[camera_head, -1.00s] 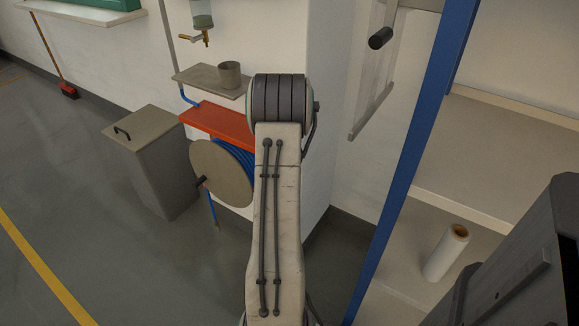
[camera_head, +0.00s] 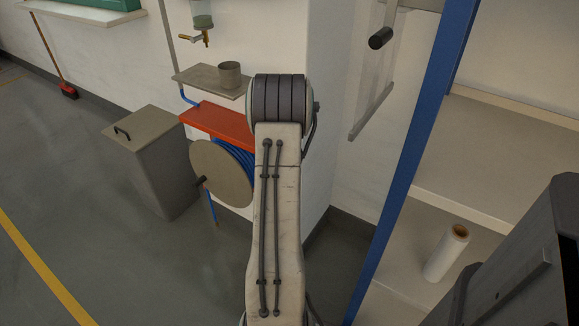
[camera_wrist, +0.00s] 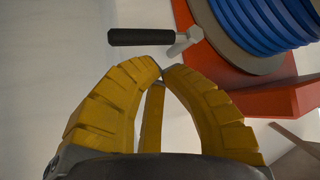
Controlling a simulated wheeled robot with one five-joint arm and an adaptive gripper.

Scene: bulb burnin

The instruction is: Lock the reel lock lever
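The lever (camera_wrist: 142,37) shows in the wrist view as a black grip on a metal arm, just beyond my fingertips, at the left of the orange-red bracket (camera_wrist: 250,95). I take it to be the reel lock lever. The reel (camera_wrist: 245,40) with blue hose is at the top right there. In the head view the reel (camera_head: 222,174) hangs under the orange-red bracket (camera_head: 215,122). My gripper (camera_wrist: 161,70) has its yellow fingertips together with nothing seen between them, and appears apart from the lever.
A grey lidded bin (camera_head: 150,160) stands left of the reel. A shelf (camera_head: 205,80) with a cup (camera_head: 229,75) is above the bracket. A blue post (camera_head: 415,150) and shelving with a white roll (camera_head: 446,253) are at the right. Open floor lies at the left.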

